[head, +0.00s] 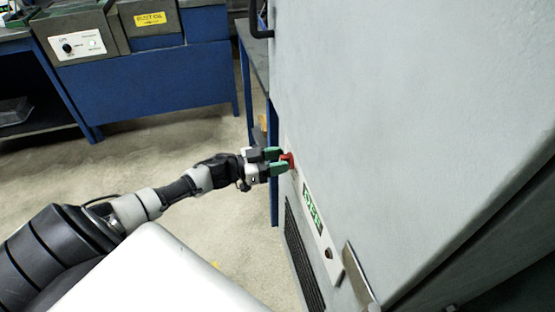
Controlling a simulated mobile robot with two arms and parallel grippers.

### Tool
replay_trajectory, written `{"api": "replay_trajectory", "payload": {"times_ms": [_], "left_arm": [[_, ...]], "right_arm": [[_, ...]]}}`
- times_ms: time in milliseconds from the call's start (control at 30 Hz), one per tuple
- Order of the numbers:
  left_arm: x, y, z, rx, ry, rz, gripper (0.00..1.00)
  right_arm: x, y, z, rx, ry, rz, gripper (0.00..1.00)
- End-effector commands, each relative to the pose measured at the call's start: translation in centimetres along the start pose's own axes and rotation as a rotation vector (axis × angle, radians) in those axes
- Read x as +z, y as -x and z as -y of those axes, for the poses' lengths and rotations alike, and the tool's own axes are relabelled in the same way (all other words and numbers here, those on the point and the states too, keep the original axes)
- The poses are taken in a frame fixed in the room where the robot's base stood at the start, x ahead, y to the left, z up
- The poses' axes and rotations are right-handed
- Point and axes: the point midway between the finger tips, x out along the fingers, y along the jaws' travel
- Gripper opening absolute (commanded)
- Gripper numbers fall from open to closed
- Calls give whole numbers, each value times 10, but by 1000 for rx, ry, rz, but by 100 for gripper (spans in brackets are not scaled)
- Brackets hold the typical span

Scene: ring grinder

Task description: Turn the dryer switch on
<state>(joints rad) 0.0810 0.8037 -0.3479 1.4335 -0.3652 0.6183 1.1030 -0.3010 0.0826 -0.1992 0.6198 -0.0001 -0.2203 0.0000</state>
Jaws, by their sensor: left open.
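The switch's on or off position cannot be made out. My right gripper is not in view.
Below the switch, the cabinet carries a white strip with a green label (312,209), a dark knob (328,253) and a vent grille (300,255). A blue workbench (150,85) with a grey control box (80,38) stands at the back left. The floor (180,150) between is clear.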

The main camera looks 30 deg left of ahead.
Motion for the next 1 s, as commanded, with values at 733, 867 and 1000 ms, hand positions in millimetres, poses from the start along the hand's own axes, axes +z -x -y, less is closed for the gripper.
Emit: {"api": "replay_trajectory", "payload": {"times_ms": [733, 867, 1000], "left_arm": [[0, 0, -1, 0, -63, 0, 0], [0, 0, -2, 0, -140, 0, 0], [0, 0, -3, 0, -254, 0, 0]], "right_arm": [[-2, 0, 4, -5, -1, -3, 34], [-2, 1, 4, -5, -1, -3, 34], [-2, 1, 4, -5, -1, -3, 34]]}}
